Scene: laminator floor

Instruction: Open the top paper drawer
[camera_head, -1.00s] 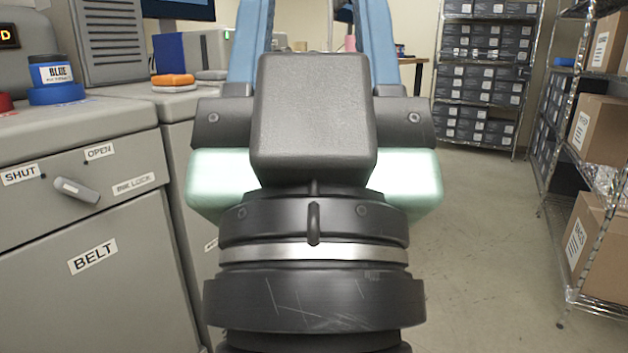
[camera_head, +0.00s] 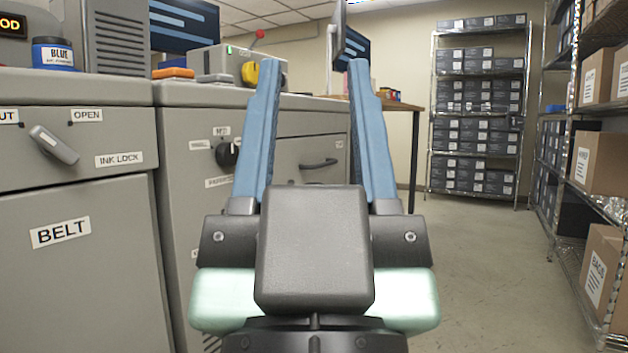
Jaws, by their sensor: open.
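My gripper (camera_head: 314,68) is open and empty, its two blue fingers pointing up and away in the middle of the picture. Between the fingers, farther off, a grey drawer front (camera_head: 300,148) with a dark curved handle (camera_head: 319,164) shows on the grey machine cabinet. The fingers are apart from the handle. The drawer looks shut. Its small label is too small to read, so I cannot tell if it is the top paper drawer. My gripper hides the lower part of that cabinet.
The BELT cabinet (camera_head: 75,270) with the INK LOCK lever (camera_head: 54,145) stands close on the left. A dark knob (camera_head: 228,152) sits on the cabinet behind it. Shelves with boxes (camera_head: 600,165) line the right. The floor (camera_head: 475,260) between is clear.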

